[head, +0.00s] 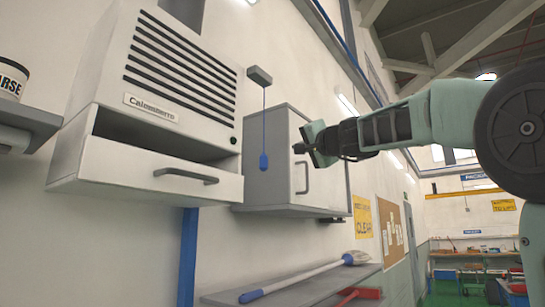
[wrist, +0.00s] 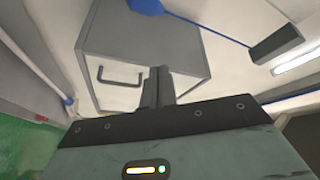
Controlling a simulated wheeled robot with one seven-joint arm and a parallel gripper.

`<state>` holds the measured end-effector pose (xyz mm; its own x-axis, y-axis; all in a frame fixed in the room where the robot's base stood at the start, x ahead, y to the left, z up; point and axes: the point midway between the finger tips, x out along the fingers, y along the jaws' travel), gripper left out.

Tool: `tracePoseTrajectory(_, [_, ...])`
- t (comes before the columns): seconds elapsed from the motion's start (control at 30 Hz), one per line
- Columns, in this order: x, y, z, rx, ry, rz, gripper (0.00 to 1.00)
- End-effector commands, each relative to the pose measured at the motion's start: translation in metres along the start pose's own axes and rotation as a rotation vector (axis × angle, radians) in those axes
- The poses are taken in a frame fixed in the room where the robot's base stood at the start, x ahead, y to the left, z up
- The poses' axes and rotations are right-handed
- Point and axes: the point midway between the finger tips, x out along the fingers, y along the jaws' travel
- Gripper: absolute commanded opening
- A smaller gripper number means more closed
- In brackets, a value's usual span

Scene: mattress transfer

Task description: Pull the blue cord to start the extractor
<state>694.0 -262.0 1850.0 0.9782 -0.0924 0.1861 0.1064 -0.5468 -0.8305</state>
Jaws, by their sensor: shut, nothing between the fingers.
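The blue cord (head: 264,120) hangs straight down from a small grey box (head: 259,75) on the wall and ends in a blue handle (head: 263,162). My gripper (head: 298,148) is shut and empty, to the right of the handle in the head view and apart from it. In the wrist view my shut fingers (wrist: 159,84) are in front of the grey cabinet, and the blue handle (wrist: 146,6) is at the top edge, partly cut off. The cord (wrist: 215,30) runs from it to the box (wrist: 277,44). The white extractor (head: 170,85), with dark slots, is left of the cord.
A grey wall cabinet (head: 272,185) with a handle is close behind my gripper and the cord. An open white drawer (head: 150,172) juts out below the extractor. A shelf (head: 320,285) below holds a blue-ended white tool (head: 300,277) and a red object (head: 355,295).

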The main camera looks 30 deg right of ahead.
Motion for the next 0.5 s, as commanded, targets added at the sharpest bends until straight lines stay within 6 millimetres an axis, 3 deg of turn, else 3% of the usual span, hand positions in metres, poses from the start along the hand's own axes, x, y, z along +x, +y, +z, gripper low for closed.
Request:
tracePoseTrajectory(0.27, [0.021,-0.002,-0.001,0.001,-0.004,0.002,0.0])
tracePoseTrajectory(0.5, [0.07,-0.003,-0.001,0.002,-0.005,0.003,0.0])
